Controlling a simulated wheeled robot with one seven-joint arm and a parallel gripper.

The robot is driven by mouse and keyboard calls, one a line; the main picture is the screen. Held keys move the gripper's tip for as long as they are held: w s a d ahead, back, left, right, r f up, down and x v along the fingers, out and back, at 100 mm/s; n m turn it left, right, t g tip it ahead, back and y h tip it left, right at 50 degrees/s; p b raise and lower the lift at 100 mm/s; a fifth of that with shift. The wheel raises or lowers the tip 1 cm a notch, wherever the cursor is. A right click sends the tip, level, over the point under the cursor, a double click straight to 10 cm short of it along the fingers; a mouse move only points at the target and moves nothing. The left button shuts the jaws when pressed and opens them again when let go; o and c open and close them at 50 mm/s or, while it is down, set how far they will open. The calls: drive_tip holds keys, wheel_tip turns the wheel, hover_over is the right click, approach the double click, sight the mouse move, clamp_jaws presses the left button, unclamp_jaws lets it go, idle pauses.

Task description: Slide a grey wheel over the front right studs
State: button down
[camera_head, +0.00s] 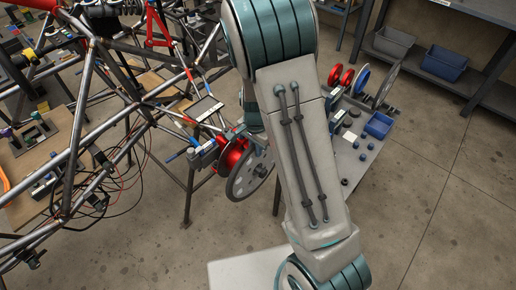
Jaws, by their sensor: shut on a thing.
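A grey wheel (247,178) with holes in its face hangs upright in the middle of the view, just in front of a red hub (231,156) at the chassis's near right corner. My gripper (258,139) is at the wheel's upper edge and shut on it; my arm link hides most of the fingers and the wheel's right edge. The studs are hidden behind the wheel. I cannot tell whether the wheel touches the hub. The tube chassis (84,118) fills the left. Another grey wheel (388,86) stands in the rack on the right-hand table.
A blue bin (379,125) and small parts lie on that table (350,160). A shelf (480,85) with bins stands behind. Floor at lower right (440,220) is clear.

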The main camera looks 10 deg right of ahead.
idle(0.3)
drive_tip(key=c, duration=1.4)
unclamp_jaws()
drive_tip(key=shift+r, duration=0.1)
wheel_tip(320, 180, up, 14)
